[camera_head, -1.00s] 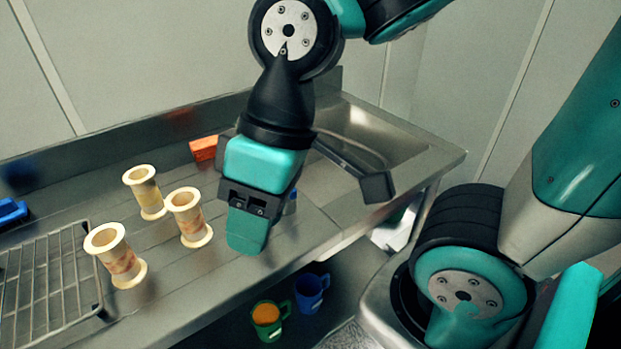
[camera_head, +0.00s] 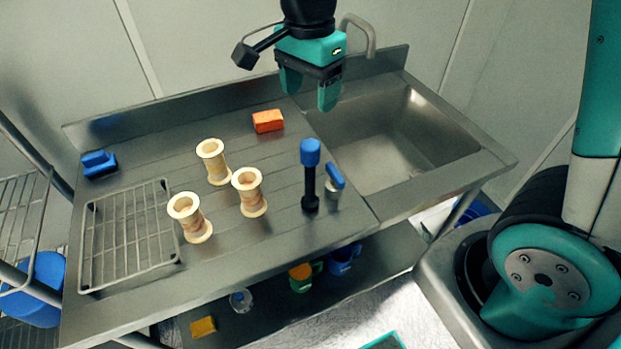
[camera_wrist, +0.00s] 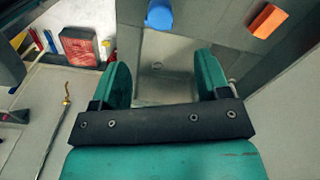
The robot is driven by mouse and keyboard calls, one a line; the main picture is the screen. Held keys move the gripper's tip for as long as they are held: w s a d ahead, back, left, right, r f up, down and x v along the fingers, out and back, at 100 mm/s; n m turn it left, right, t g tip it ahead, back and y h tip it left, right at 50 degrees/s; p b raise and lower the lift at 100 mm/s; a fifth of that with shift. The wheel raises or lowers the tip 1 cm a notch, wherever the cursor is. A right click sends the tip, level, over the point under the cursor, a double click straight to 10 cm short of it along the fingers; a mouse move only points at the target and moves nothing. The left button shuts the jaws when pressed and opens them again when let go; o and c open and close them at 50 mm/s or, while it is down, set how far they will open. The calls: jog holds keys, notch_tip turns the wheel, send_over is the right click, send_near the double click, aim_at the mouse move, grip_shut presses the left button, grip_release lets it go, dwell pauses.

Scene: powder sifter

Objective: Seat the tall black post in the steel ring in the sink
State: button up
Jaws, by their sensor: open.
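The tall black post (camera_head: 310,188) with a blue cap stands upright on the drainboard, left of the sink (camera_head: 392,150). A blue rounded shape (camera_wrist: 159,14) at the top of the wrist view looks like its cap. My gripper (camera_head: 310,92) is open and empty, above the back left edge of the sink and apart from the post. Its two teal fingers also show spread in the wrist view (camera_wrist: 163,78). A small round mark (camera_wrist: 157,66) shows on the sink floor between them; I cannot tell whether it is the steel ring or a drain.
A small steel piece with a blue handle (camera_head: 334,180) stands just right of the post. Several cream spools (camera_head: 250,193), an orange block (camera_head: 268,121), a blue brush-like item (camera_head: 99,164) and a wire rack (camera_head: 130,237) occupy the drainboard. A faucet (camera_head: 358,30) rises behind the sink.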

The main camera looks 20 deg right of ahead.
aim_at(310, 143)
notch_tip(310, 143, down, 9)
jog(key=shift+p, duration=0.85)
jog(key=shift+f+p, duration=1.1)
jog(key=shift+f, duration=1.6)
jog(key=shift+c, duration=0.2)
grip_shut()
jog(key=shift+r, duration=0.1)
